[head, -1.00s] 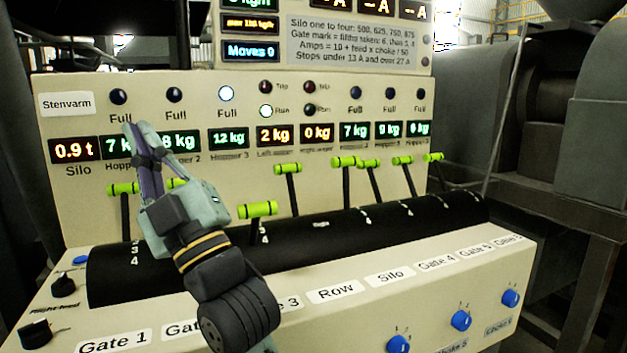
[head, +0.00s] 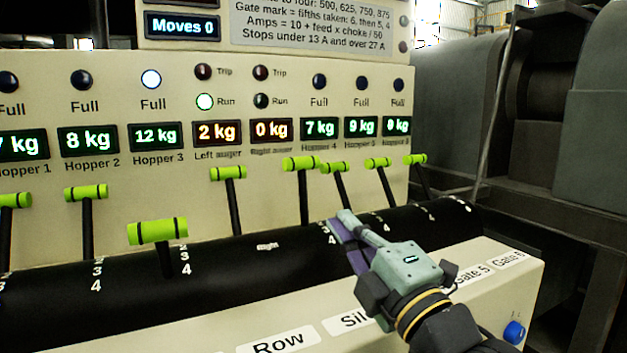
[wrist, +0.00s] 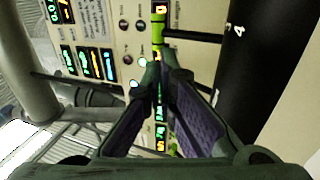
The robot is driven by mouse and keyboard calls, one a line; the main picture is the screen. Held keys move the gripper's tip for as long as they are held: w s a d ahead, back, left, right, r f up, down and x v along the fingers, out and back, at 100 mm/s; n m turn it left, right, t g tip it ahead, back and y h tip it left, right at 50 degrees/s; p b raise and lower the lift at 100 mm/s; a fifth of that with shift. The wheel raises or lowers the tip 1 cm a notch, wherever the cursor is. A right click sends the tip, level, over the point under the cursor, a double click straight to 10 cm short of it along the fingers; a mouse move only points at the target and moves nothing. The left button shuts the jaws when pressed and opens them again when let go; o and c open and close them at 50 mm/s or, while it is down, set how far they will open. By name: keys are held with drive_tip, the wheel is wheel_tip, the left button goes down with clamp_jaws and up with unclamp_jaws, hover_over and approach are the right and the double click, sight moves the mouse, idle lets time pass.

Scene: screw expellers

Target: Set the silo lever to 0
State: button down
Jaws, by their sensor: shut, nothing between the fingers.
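The silo lever (head: 302,163) has a lime-green crossbar on a black stem in the head view. It stands tilted up and back over the black drum (head: 215,262). The white Silo label (head: 350,320) is partly hidden by my arm. My gripper (head: 338,225) is shut and empty, in front of the drum, below and right of the silo lever's crossbar. It covers part of the drum's number marks. In the wrist view my shut fingers (wrist: 160,65) point up the picture towards a green lever handle (wrist: 158,32); I cannot tell which lever it is.
The row lever (head: 228,173) stands left of the silo lever and the gate 4 lever (head: 335,168) close on its right. More green levers line both sides. The panel behind carries displays and lamps. Dark machinery (head: 470,110) stands at the right.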

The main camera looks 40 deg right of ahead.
drive_tip(key=p, duration=0.4)
approach(303, 168)
drive_tip(key=x, duration=0.5)
drive_tip(key=shift+w+r, duration=0.1)
drive_tip(key=shift+w, duration=0.05)
drive_tip(key=shift+x, duration=0.8)
drive_tip(key=shift+w+p, duration=0.15)
drive_tip(key=shift+p, duration=0.15)
